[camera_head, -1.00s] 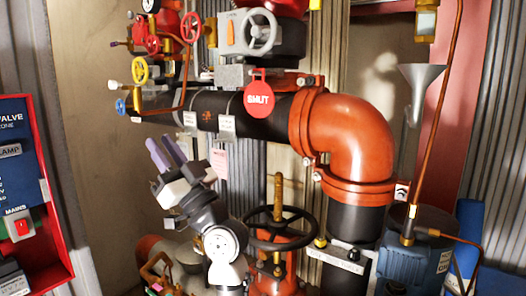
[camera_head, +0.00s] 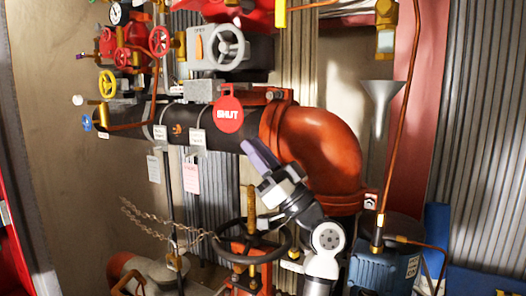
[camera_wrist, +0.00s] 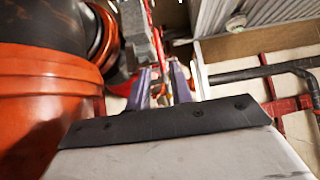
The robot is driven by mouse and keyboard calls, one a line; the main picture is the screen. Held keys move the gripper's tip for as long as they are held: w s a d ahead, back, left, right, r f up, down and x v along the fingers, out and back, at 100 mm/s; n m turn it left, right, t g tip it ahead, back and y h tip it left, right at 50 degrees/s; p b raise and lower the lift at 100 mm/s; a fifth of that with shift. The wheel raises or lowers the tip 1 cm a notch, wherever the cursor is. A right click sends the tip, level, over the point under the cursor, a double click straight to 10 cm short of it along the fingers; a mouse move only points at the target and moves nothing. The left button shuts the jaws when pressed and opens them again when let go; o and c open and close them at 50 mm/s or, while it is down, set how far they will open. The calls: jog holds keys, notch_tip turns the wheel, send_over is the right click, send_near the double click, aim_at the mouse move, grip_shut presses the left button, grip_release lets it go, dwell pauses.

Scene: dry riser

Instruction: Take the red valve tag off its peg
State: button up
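The round red valve tag (camera_head: 228,114), lettered SHUT, hangs in front of the black pipe below the grey valve body, just left of the orange elbow. Its peg is hard to make out. Thin red parts show beyond the gap; I cannot tell whether one is the tag edge-on.
The orange elbow (camera_head: 318,145) is close beside my gripper and fills the left of the wrist view. A black handwheel (camera_head: 252,242) stands below. A grey handwheel (camera_head: 228,47) is above the tag. A pink paper label (camera_head: 191,178) and a chain (camera_head: 160,222) hang lower left.

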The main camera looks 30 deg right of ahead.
aim_at(235, 122)
jog(key=shift+p+x, duration=1.25)
jog(key=shift+x, duration=2.35)
jog(key=shift+c, duration=0.3)
grip_shut()
jog(key=shift+r, duration=0.2)
jog(key=s+a+b, duration=0.1)
jog(key=s+a, duration=0.2)
jog(key=a, duration=0.3)
jog(key=shift+s, duration=0.4)
